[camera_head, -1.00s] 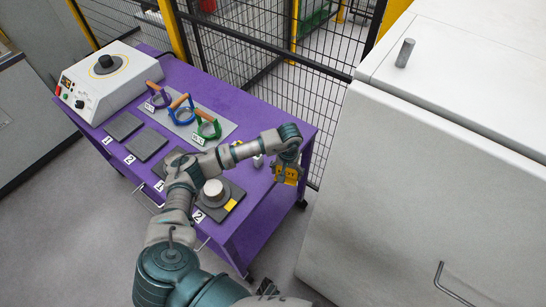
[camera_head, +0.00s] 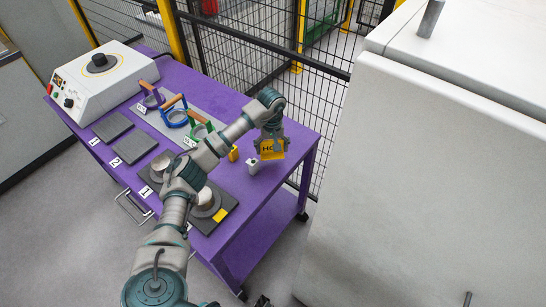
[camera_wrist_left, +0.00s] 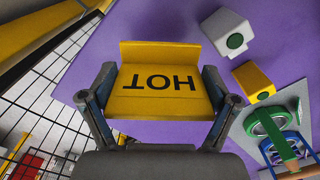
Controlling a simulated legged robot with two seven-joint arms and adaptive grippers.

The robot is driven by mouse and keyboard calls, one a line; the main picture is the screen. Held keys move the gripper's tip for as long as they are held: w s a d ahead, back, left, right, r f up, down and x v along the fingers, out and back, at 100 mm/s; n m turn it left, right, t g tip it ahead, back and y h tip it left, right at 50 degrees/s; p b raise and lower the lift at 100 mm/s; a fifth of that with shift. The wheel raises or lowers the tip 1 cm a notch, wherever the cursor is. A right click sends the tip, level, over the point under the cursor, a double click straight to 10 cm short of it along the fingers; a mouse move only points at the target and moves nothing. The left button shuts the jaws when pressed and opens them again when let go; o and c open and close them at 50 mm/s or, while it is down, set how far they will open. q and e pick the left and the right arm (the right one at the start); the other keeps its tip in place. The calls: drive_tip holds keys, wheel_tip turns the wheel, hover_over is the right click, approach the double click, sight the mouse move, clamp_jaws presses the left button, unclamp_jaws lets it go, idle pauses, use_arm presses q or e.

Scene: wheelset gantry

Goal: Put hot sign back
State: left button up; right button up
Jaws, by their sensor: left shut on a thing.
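The yellow HOT sign (camera_head: 272,148) is held in my left gripper (camera_head: 270,136), above the right end of the purple table (camera_head: 262,205). In the left wrist view, the sign (camera_wrist_left: 160,92) sits between the two fingers of the left gripper (camera_wrist_left: 160,105), its lettering upside down. The purple top shows behind it; whether the sign touches the table is unclear. A small dark part at the bottom edge of the head view may be my right gripper (camera_head: 262,300); its jaws cannot be made out.
A white block (camera_head: 253,165) and a small yellow block (camera_head: 233,153) stand close left of the sign. Ring-shaped tools with wooden handles, dark pads (camera_head: 135,146) and a white heater unit (camera_head: 103,80) occupy the table's left. A mesh fence (camera_head: 250,70) stands behind; a large white cabinet (camera_head: 430,170) stands right.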

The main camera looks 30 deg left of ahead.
sight(271, 152)
use_arm(q)
drive_tip(key=f, duration=0.2)
drive_tip(key=a+f, duration=0.1)
drive_tip(key=f, duration=0.1)
drive_tip(key=shift+a+f, duration=0.15)
drive_tip(key=shift+f, duration=0.25)
drive_tip(key=o, duration=1.2)
drive_tip(key=shift+d, duration=0.3)
drive_tip(key=shift+o, duration=0.3)
drive_tip(key=shift+d+r, duration=0.2)
drive_tip(key=shift+a+r, duration=0.15)
drive_tip(key=shift+r, duration=0.05)
wheel_tip(271, 152, up, 11)
drive_tip(key=shift+r+p, duration=0.2)
drive_tip(key=shift+p, duration=0.35)
drive_tip(key=shift+r, duration=0.1)
use_arm(e)
drive_tip(key=x, duration=0.2)
drive_tip(key=shift+w+a+f, duration=0.1)
drive_tip(key=shift+a+f, duration=0.2)
drive_tip(key=shift+f, duration=0.05)
